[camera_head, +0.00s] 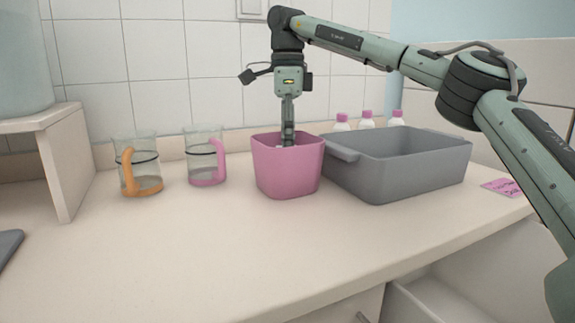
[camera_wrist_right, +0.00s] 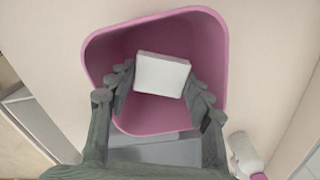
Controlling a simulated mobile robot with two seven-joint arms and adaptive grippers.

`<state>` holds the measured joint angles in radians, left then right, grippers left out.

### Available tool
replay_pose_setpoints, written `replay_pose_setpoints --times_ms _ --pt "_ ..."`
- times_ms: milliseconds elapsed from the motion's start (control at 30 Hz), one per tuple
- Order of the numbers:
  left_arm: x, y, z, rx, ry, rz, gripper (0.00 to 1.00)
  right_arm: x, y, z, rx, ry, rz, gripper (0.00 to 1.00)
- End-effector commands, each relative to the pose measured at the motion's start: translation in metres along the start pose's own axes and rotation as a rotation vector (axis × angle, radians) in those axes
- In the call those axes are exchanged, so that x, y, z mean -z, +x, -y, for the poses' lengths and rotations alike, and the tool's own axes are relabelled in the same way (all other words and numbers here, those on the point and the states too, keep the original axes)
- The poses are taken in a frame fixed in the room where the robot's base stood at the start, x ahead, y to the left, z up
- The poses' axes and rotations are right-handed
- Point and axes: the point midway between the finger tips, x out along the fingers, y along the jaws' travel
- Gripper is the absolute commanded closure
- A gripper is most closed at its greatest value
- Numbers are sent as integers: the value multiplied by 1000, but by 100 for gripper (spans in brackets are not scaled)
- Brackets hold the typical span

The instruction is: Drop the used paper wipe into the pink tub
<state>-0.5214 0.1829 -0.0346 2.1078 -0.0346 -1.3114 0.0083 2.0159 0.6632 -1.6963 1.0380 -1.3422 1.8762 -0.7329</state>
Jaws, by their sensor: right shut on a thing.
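The pink tub (camera_head: 287,168) stands on the counter in the middle of the head view, left of the grey bin. In the right wrist view the tub (camera_wrist_right: 100,50) shows from above, with its open mouth under the gripper. My right gripper (camera_head: 288,140) points straight down into the mouth of the tub. It is shut on the white paper wipe (camera_wrist_right: 161,74), which shows between the two fingers in the right wrist view. The wipe is mostly hidden by the tub wall in the head view. My left gripper is not in view.
A large grey bin (camera_head: 405,168) stands just right of the tub. Bottles with pink caps (camera_head: 366,118) stand behind it. Two glass jugs, one with an orange handle (camera_head: 128,172) and one with a pink handle (camera_head: 220,162), stand to the left. The front counter is clear.

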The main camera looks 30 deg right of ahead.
Motion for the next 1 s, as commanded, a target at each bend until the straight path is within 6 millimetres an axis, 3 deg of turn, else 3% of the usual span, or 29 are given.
replay_pose_setpoints --times_ms 367,1000 --pt "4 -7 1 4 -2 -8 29 0 40 0 -1 0 -1 60" --pt "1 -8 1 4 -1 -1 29 0 53 0 0 1 0 60"
